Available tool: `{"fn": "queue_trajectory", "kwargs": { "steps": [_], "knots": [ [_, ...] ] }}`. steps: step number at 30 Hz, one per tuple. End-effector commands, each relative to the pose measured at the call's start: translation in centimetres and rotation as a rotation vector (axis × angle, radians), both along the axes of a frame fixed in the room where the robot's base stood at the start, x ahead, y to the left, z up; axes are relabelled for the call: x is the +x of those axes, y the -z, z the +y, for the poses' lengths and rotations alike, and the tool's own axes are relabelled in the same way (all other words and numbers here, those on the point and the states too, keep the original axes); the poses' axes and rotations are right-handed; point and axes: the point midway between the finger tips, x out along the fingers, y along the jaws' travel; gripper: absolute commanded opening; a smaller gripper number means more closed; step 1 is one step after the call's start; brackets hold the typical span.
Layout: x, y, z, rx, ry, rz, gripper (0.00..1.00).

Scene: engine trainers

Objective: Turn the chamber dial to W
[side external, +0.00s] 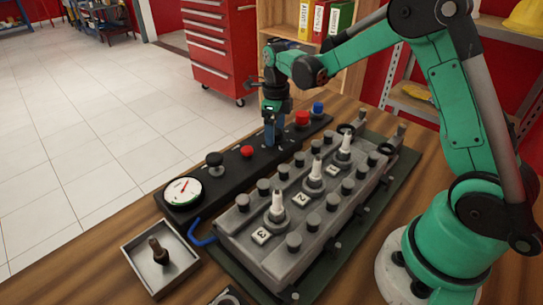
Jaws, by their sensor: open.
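My gripper (270,140) points straight down over the black control panel (228,172), between a small red knob (247,151) and a larger red block-like control (302,118). Its blue fingers are open, with their tips close to the panel top. I cannot make out the chamber dial or its W mark. Whatever lies right under the fingers is hidden, and I cannot tell if they touch it. A black knob (214,159) stands on the panel to the left, and a blue knob (318,108) is at its far right end.
A round white gauge (183,191) sits at the panel's near end. A grey engine block (245,222) with three white-tipped plugs stands close beside the panel. A metal tray (136,262) holds a dark brown part (158,252). A blue hooked piece (203,238) lies near the tray.

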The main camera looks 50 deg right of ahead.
Motion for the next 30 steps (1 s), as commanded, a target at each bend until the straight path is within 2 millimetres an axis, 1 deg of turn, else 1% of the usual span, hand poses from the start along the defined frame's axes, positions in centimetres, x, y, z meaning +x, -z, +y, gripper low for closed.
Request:
{"fn": "queue_trajectory", "kwargs": {
  "steps": [4, 5, 6, 8, 9, 11, 12, 13, 23, 30],
  "knots": [
    [0.0, -0.02, 0.0, 0.0, -0.001, 0.0, 0.77],
    [0.0, -0.02, 0.0, 0.0, -0.001, 0.0, 0.71],
    [0.0, -0.03, 0.0, 0.0, -0.001, 0.0, 0.6],
    [0.0, -0.03, 0.0, 0.0, -0.001, 0.0, 0.43],
    [0.0, -0.03, 0.0, 0.0, -0.001, 0.0, 0.31],
    [0.0, -0.04, 0.0, 0.0, -0.001, 0.0, 0.14],
    [0.0, -0.04, 0.0, 0.0, -0.001, 0.0, 0.03],
    [0.0, -0.04, 0.0, 0.0, -0.001, 0.0, 0.0],
    [0.0, -0.06, 0.0, 0.0, -0.047, 0.0, 0.0],
    [0.0, -0.07, 0.0, 0.0, -0.192, 0.0, 0.0]
  ]
}}
